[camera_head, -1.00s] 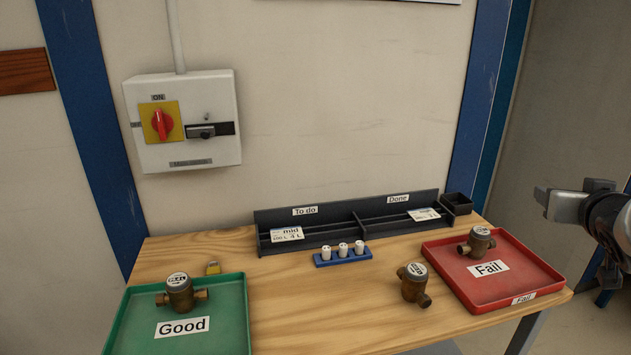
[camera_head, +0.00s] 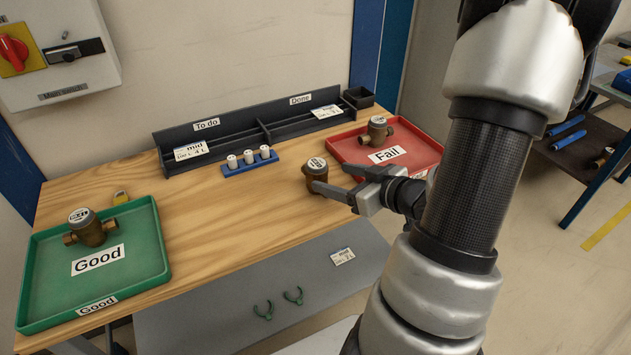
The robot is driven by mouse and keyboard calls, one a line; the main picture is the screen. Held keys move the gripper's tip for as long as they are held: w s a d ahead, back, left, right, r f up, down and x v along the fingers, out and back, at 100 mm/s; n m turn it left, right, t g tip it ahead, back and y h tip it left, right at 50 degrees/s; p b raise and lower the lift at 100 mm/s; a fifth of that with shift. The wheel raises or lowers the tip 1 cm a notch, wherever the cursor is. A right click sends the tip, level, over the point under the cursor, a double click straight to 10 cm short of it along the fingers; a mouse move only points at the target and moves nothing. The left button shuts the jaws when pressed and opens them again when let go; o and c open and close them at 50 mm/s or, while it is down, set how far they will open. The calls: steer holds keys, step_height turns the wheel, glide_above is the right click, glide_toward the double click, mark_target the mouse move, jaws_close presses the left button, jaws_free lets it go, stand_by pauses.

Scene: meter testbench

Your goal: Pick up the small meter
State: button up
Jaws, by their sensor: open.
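A small brass meter (camera_head: 316,177) with a white-topped dial stands on bare wood left of the red Fail tray. My gripper (camera_head: 329,178) reaches in from the right with its jaws open, its fingertips at or right beside this meter. I cannot tell whether they touch it. A second brass meter (camera_head: 376,131) stands in the red Fail tray (camera_head: 428,150). A third brass meter (camera_head: 90,229) stands in the green Good tray (camera_head: 50,290).
A black rack (camera_head: 235,137) marked To do and Done runs along the back, with a blue holder (camera_head: 238,170) of white pieces before it. My arm covers much of the right side. The middle of the wooden table (camera_head: 215,215) is clear.

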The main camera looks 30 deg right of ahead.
mark_target(327, 175)
steer(key=x, duration=0.5)
steer(key=shift+b, duration=0.4)
steer(key=shift+w+a+f+b, duration=0.2)
steer(key=shift+w+a, duration=0.15)
steer(key=shift+w, duration=0.5)
steer(key=shift+w+a+f+b, duration=0.1)
steer(key=shift+w+a+b, duration=0.2)
steer(key=shift+w, duration=0.5)
steer(key=shift+w+a+f+b, duration=0.15)
steer(key=shift+w+a, duration=0.25)
steer(key=shift+w, duration=0.45)
steer(key=shift+c, duration=0.5)
steer(key=c, duration=1.4)
